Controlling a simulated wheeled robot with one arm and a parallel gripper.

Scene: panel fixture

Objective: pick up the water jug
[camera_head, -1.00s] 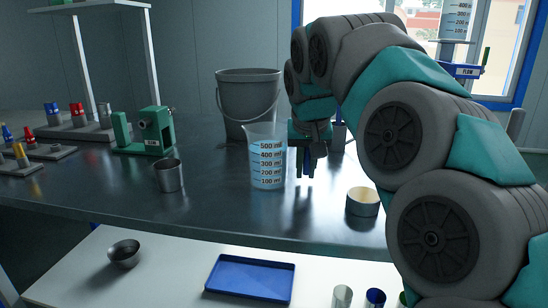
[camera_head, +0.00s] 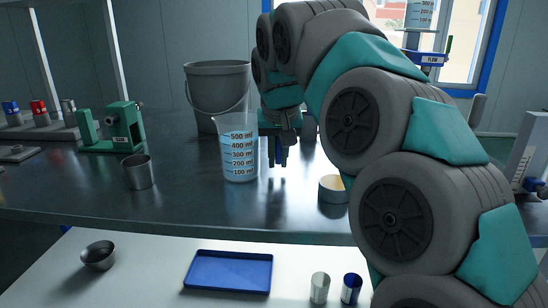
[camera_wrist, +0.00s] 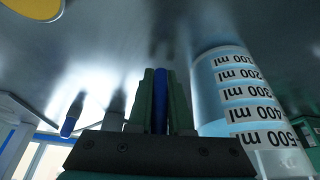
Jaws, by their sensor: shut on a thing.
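The water jug (camera_head: 239,155) is a clear measuring jug with white ml labels and pale blue content. It stands upright on the dark bench, its spout to the left. In the wrist view the jug (camera_wrist: 240,95) is close on the right of the fingers. My gripper (camera_head: 279,158) is just right of the jug, pointing down. In the wrist view my gripper (camera_wrist: 160,100) is shut, with a slim blue upright piece (camera_wrist: 160,102) between its dark green fingers. I cannot tell whether this piece is the jug's handle; any join to the jug is hidden.
A grey bucket (camera_head: 217,92) stands behind the jug. A metal cup (camera_head: 139,172) is to its left, and a pale round dish (camera_head: 332,189) is right of my gripper. A green device (camera_head: 112,130) stands at the left. A blue tray (camera_head: 228,272) lies on the lower shelf.

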